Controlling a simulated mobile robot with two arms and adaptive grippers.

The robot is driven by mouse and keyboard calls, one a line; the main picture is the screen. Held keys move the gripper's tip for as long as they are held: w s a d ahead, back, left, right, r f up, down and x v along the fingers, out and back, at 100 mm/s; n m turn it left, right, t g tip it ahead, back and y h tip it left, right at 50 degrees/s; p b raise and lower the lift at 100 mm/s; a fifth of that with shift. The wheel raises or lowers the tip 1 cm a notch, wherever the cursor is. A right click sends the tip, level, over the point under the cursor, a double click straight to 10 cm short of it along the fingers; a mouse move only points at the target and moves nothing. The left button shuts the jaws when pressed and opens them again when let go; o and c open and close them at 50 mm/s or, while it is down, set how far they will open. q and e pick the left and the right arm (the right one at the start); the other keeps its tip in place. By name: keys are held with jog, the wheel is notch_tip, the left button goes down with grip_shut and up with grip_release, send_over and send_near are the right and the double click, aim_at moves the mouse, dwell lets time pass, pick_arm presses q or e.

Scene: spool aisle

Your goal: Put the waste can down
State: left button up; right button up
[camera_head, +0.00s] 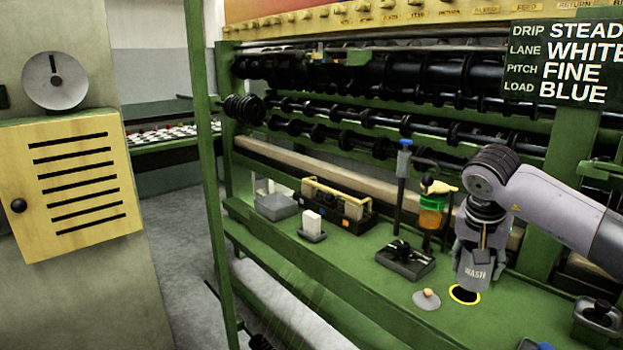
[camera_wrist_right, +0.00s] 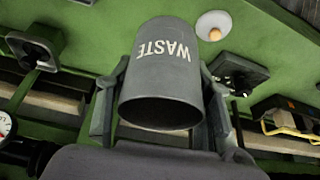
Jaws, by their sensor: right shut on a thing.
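The grey waste can (camera_head: 473,276) is upright at the right of the head view, over the green shelf. In the right wrist view the can (camera_wrist_right: 160,88) shows upside down with white WASTE lettering and its open dark mouth. My right gripper (camera_head: 481,252) is shut on it, one finger on each side of its wall. A yellow ring with a dark middle (camera_head: 464,294) lies on the shelf at the can's base, partly covered by it. I cannot tell whether the can touches the shelf. My left gripper is not in view.
A pale dish with an orange knob (camera_head: 427,299) lies just left of the ring. A black device (camera_head: 405,260) and an orange-green bottle (camera_head: 432,211) stand behind. A dark box (camera_head: 597,319) is at the right. Bare green shelf (camera_head: 530,308) lies between can and box.

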jog(key=s+a+f+n+t+y, duration=0.1)
jog(key=s+a+f+n+y, duration=0.2)
jog(key=s+a+f+n, duration=0.75)
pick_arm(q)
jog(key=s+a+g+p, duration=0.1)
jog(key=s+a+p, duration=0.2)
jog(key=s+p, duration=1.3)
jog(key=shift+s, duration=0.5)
pick_arm(e)
jog(key=s+a+r+m, duration=0.1)
jog(key=s+r, duration=0.1)
jog(key=r, duration=0.5)
jog(key=s+a+r+m, duration=0.1)
jog(key=s+a+r, duration=0.1)
jog(key=r, duration=0.5)
jog(key=shift+r, duration=0.15)
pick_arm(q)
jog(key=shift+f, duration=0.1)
pick_arm(e)
jog(key=shift+a, duration=0.1)
